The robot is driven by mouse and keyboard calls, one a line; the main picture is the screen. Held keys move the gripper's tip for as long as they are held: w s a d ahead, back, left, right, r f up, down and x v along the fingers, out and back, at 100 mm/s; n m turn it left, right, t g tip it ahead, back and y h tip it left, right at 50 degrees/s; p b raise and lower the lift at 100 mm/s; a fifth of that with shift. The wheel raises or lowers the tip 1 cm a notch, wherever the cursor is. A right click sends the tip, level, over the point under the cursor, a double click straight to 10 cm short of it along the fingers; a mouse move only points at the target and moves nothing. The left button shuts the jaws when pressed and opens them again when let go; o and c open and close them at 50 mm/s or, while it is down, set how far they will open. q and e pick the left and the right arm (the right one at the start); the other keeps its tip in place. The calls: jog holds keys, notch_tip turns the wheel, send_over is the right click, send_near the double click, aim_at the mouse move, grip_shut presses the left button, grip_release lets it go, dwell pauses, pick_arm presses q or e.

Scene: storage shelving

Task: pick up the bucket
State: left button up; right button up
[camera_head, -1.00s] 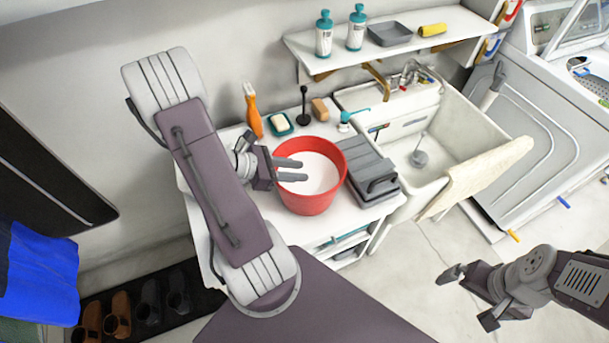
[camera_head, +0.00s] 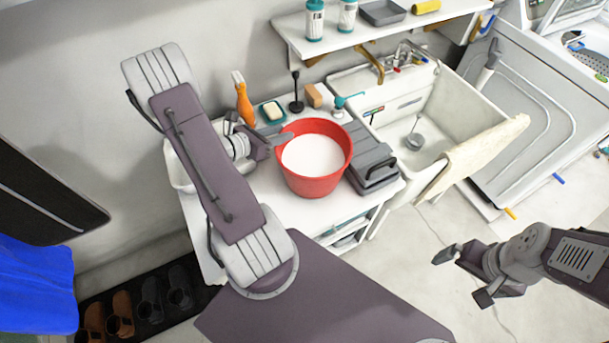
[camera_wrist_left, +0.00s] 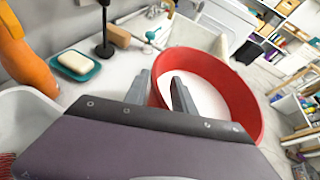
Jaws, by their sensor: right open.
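The red bucket (camera_head: 318,186), with a white inside, stands upright on the white counter (camera_head: 290,207). It also shows in the left wrist view (camera_wrist_left: 240,88). My left gripper (camera_head: 279,140) is at the bucket's left rim. In the left wrist view its two fingers (camera_wrist_left: 161,92) are apart, one outside the rim and the other over the white inside, with the near wall seeming to lie between them. I cannot tell whether they touch it. My right gripper (camera_head: 464,274) is open and empty over the floor at the right, far from the bucket.
A grey toolbox (camera_head: 372,165) stands close to the bucket's right. An orange bottle (camera_head: 243,100), a soap dish (camera_head: 272,112), a black plunger-like tool (camera_head: 296,92) and a brown block (camera_head: 314,96) stand behind. A sink (camera_head: 440,118) is at right; a shelf (camera_head: 375,32) hangs above.

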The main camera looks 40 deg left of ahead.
pick_arm(q)
jog(key=shift+x, duration=0.85)
grip_shut()
dwell(0.8)
